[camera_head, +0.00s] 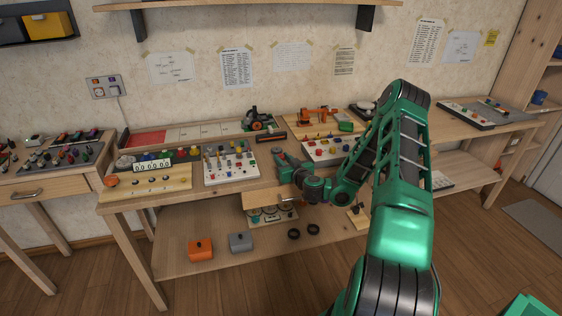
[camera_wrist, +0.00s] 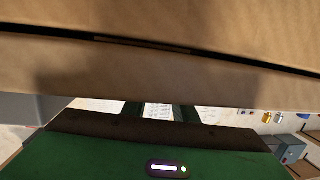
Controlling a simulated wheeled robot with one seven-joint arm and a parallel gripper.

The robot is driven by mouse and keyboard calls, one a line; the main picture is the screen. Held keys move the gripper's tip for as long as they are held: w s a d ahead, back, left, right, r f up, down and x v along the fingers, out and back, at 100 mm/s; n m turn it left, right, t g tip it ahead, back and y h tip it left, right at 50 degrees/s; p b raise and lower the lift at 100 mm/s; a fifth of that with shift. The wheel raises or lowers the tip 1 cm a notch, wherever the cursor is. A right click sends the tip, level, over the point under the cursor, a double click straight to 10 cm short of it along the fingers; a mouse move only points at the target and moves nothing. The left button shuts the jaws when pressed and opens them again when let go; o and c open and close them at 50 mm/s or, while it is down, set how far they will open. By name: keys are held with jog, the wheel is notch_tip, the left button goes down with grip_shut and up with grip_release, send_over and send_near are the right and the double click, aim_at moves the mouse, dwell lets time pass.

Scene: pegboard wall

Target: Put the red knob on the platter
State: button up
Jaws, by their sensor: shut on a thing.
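My gripper (camera_head: 281,158) is at the front edge of the middle workbench, beside a light wooden drawer-like panel (camera_head: 262,200) that juts out there. In the wrist view, a wooden surface (camera_wrist: 160,75) fills the upper part, very close. My two dark fingers run behind its lower edge, so the tips and what they hold are hidden. Small red knobs show on the white panel (camera_head: 338,153) to the right of my gripper; I cannot tell which one is the task's knob. A pale round dish (camera_head: 364,105) at the back right may be the platter.
A white board with several pegs (camera_head: 230,172) and a wooden strip with small knobs (camera_head: 150,184) lie to the left. An orange box (camera_head: 200,249) and a grey box (camera_head: 240,242) stand on the lower shelf. My arm crosses the bench's right part.

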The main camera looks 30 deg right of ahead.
jog(key=o, duration=1)
jog(key=shift+f, duration=0.1)
